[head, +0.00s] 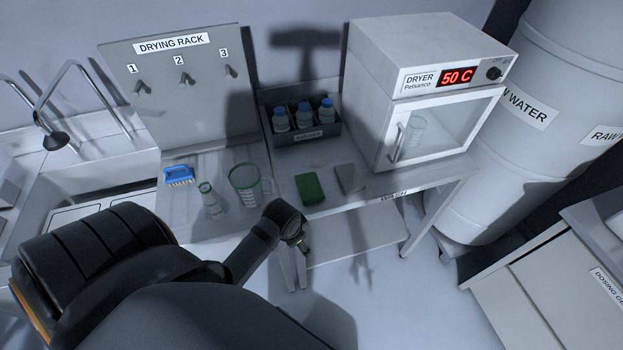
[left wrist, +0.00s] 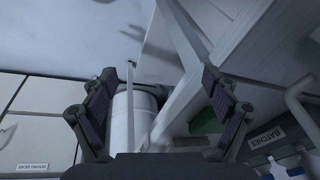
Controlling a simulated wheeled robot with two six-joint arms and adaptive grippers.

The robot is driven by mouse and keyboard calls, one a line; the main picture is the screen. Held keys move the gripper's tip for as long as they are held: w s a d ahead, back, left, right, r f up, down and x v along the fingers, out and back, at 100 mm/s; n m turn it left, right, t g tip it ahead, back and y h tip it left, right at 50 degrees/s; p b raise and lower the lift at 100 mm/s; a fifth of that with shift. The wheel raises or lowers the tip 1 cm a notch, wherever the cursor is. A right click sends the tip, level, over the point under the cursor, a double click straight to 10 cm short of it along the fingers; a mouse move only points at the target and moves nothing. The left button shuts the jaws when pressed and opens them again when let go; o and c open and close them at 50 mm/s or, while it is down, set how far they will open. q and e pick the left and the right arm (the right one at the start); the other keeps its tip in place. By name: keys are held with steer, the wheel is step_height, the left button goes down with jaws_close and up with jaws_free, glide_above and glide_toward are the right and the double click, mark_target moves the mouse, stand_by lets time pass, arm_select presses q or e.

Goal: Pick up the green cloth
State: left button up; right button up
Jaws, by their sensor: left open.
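The green cloth (head: 310,188) lies folded on the metal table (head: 328,205), near its front edge and left of a grey cloth (head: 349,179). In the left wrist view, a green patch that looks like the cloth (left wrist: 207,121) shows partly behind the right finger. My left gripper (left wrist: 160,82) is open, with nothing between its fingers. In the head view, the end of my left arm (head: 292,228) is in front of the table edge, below and left of the cloth and apart from it. My right gripper is not in view.
The dryer (head: 428,90) stands to the right, beside the raw water tank (head: 545,110).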

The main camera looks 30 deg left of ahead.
arm_select(q)
step_height(320, 180, up, 6)
steer(key=m, duration=0.1)
step_height(320, 180, up, 6)
steer(key=m+g, duration=0.3)
steer(key=m, duration=1.8)
glide_above(310, 189)
steer(key=shift+h, duration=0.4)
steer(key=f+b, duration=0.5)
steer(key=shift+s+a+f, duration=0.1)
steer(key=shift+s+a, duration=0.15)
steer(key=shift+a, duration=0.1)
steer(key=f+b, duration=0.3)
steer(key=shift+w+d+f+b, duration=0.2)
steer(key=shift+d+f+b, duration=0.1)
steer(key=shift+d+b, duration=0.05)
steer(key=shift+w+a+f+p, duration=0.1)
steer(key=shift+f+p, duration=0.55)
steer(key=shift+p, duration=0.15)
steer(key=shift+r, duration=0.1)
steer(key=shift+c, duration=1.3)
steer(key=c, duration=0.8)
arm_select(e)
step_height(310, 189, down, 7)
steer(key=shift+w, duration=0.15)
